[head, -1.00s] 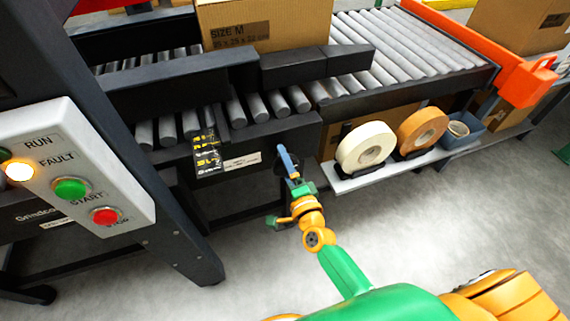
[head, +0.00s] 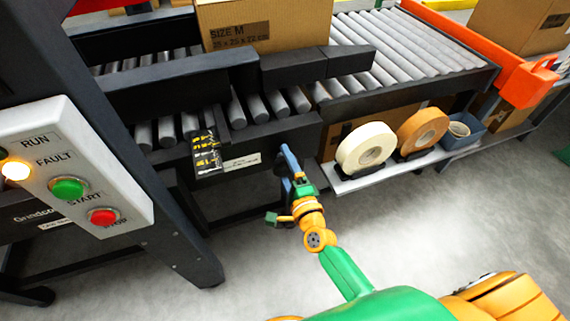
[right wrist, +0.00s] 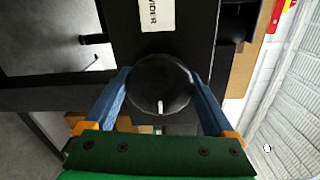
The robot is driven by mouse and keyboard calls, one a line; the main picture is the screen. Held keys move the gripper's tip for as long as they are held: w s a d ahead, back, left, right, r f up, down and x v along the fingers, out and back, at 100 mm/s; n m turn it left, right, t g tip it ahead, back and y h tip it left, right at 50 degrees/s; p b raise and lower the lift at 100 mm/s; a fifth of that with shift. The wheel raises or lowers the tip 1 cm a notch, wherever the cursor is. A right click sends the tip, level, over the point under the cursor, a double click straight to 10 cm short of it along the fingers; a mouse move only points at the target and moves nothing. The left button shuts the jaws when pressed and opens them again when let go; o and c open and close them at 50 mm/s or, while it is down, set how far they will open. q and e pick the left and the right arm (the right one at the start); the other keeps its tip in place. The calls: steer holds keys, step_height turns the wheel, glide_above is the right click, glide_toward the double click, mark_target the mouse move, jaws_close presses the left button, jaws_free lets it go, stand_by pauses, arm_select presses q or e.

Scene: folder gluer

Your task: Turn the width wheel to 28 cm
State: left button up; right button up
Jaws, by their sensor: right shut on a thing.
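The width wheel (right wrist: 160,86) is a round dark knob on the front of the machine, seen in the right wrist view. My right gripper (right wrist: 158,92) has its two blue fingers on either side of the wheel and is shut on it. In the head view my right gripper (head: 290,165) reaches the machine's front, and it mostly hides the wheel there. A black scale plate with yellow marks (head: 206,152) is left of the gripper; its figures are too small to read. My left gripper is not in view.
A size M box (head: 262,24) stands on the roller conveyor behind black guide rails (head: 180,82). A shelf with tape rolls (head: 366,147) is right of my gripper. A control panel (head: 75,170) with a lit fault lamp is at the left. The floor in front is clear.

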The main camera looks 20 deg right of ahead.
mark_target(287, 170)
steer(key=o, duration=1.1)
steer(key=shift+c, duration=0.2)
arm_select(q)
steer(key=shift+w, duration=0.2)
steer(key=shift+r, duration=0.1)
arm_select(e)
steer(key=shift+s, duration=0.1)
steer(key=s+p, duration=0.1)
steer(key=s, duration=0.6)
steer(key=shift+r, duration=0.1)
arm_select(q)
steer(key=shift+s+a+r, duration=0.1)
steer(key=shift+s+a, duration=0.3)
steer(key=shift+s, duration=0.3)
arm_select(e)
steer(key=shift+d, duration=0.1)
